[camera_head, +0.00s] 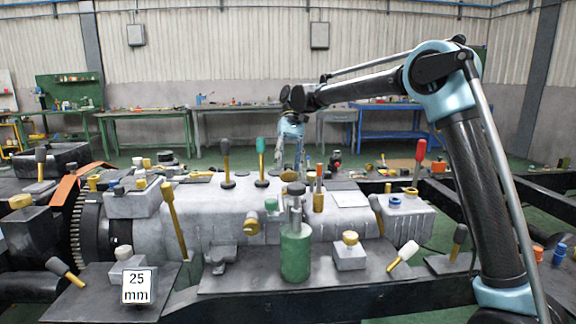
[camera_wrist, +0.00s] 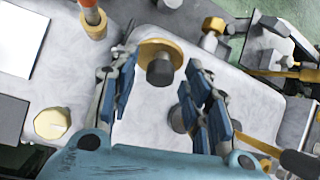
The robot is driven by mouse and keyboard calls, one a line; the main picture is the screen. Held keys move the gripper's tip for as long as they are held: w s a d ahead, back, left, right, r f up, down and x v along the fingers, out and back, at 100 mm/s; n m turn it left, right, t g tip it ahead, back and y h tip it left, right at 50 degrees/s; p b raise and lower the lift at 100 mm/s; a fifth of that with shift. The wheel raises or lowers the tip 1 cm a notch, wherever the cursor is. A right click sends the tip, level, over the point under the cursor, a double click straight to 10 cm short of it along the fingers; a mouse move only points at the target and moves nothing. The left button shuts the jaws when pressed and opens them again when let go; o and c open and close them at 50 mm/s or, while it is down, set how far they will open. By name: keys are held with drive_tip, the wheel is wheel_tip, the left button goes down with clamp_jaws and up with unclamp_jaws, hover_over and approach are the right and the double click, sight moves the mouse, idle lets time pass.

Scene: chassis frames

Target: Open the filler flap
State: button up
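A round gold disc (camera_wrist: 175,48) with a dark knob (camera_wrist: 160,73) sits on the grey housing (camera_wrist: 140,112) in the wrist view. It looks like the filler flap, and it lies flat or nearly flat on the housing. In the head view a small gold disc (camera_head: 289,176) shows just below my gripper (camera_head: 291,150), probably the same one. My gripper (camera_wrist: 158,78) is open in the wrist view, with one blue-padded finger on each side of the knob. I cannot tell whether a finger touches the disc or knob. Nothing is held.
An orange-tipped lever (camera_wrist: 91,12) with a gold collar stands close to the left finger. A gold cap (camera_wrist: 52,122) and a white plate (camera_wrist: 22,40) lie further left. Several levers, a green cylinder (camera_head: 295,255) and the black frame rails surround the housing in the head view.

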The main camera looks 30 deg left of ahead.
drive_tip(key=v, duration=0.7)
drive_tip(key=shift+w+r, duration=0.15)
